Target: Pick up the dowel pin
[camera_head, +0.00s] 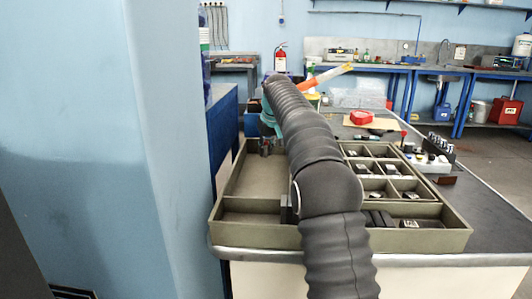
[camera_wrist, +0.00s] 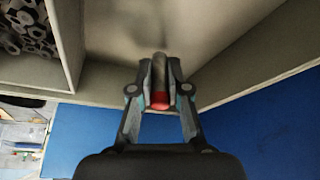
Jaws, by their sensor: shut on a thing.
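The dowel pin (camera_wrist: 160,72) shows in the wrist view as a grey rod with a red end pointing towards me. My gripper (camera_wrist: 160,91) has its two fingers closed on the pin's sides, near the red end. In the head view my gripper (camera_head: 266,146) is small and dark, over the large left compartment of the olive tray (camera_head: 230,242). My arm hides part of the tray there, and I cannot make out the pin. I cannot tell whether the pin touches the tray floor.
In the wrist view a divider (camera_wrist: 68,42) stands left of my gripper, with dark metal parts (camera_wrist: 30,28) beyond it. The tray wall (camera_wrist: 245,88) runs close below and right. In the head view a blue wall column (camera_head: 165,130) stands left; a red object (camera_head: 361,118) lies behind the tray.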

